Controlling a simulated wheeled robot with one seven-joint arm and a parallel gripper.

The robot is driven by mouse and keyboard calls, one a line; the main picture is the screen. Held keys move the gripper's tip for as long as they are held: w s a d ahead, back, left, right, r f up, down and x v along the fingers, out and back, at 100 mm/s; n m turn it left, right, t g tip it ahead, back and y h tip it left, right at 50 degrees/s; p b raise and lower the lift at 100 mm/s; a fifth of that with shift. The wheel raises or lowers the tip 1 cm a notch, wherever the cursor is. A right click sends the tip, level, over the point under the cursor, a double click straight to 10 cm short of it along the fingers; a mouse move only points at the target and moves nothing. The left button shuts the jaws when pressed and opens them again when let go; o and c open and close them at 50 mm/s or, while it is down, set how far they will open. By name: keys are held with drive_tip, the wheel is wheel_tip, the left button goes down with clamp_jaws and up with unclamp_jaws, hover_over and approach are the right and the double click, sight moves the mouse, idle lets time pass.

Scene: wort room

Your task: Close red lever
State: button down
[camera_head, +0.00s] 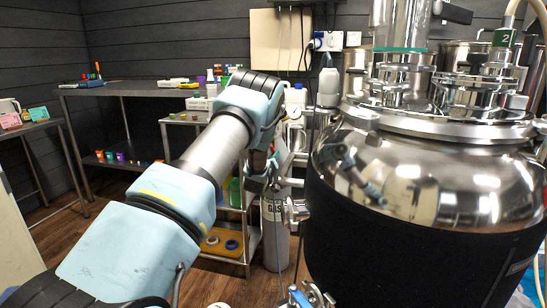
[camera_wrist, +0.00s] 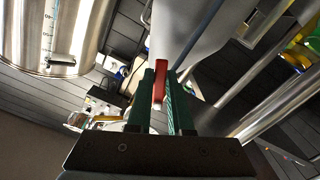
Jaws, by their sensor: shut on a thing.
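The red lever (camera_wrist: 159,78) shows in the wrist view as a short, narrow red bar with a pale lower end. My gripper (camera_wrist: 161,92) has dark green fingers on either side of it and is shut on it. In the head view my gripper (camera_head: 262,172) is at the end of my blue and grey arm, just left of the large steel vessel (camera_head: 430,165) with a black jacket. The red lever cannot be made out in the head view. What the lever is mounted on is not clear from the wrist view.
A grey gas cylinder (camera_head: 274,235) stands below my gripper, beside a shelf rack (camera_head: 233,258). A long steel table (camera_head: 130,90) with small items stands at the back left. Fittings and hoses crowd the vessel's left side. Bare wooden floor shows at the lower left.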

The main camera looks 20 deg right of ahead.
drive_tip(key=shift+s+d+r+n+b, duration=0.25)
drive_tip(key=shift+r+n+b, duration=0.45)
drive_tip(key=shift+n, duration=1.45)
drive_tip(key=shift+s+d+r+n+b, duration=0.1)
drive_tip(key=shift+d+r+n+b, duration=0.55)
drive_tip(key=shift+n, duration=1.45)
drive_tip(key=shift+s+d+r+n+b, duration=0.1)
drive_tip(key=shift+s+r+n+b, duration=0.15)
drive_tip(key=shift+n+b, duration=1.35)
drive_tip(key=shift+r+n+p, duration=0.1)
drive_tip(key=shift+n+p, duration=0.45)
drive_tip(key=shift+n, duration=0.1)
drive_tip(key=c, duration=0.8)
unclamp_jaws()
drive_tip(key=shift+a, duration=0.1)
drive_tip(key=v, duration=1)
drive_tip(key=shift+s+a+p, duration=0.1)
drive_tip(key=shift+s+p, duration=0.2)
drive_tip(key=shift+s, duration=0.05)
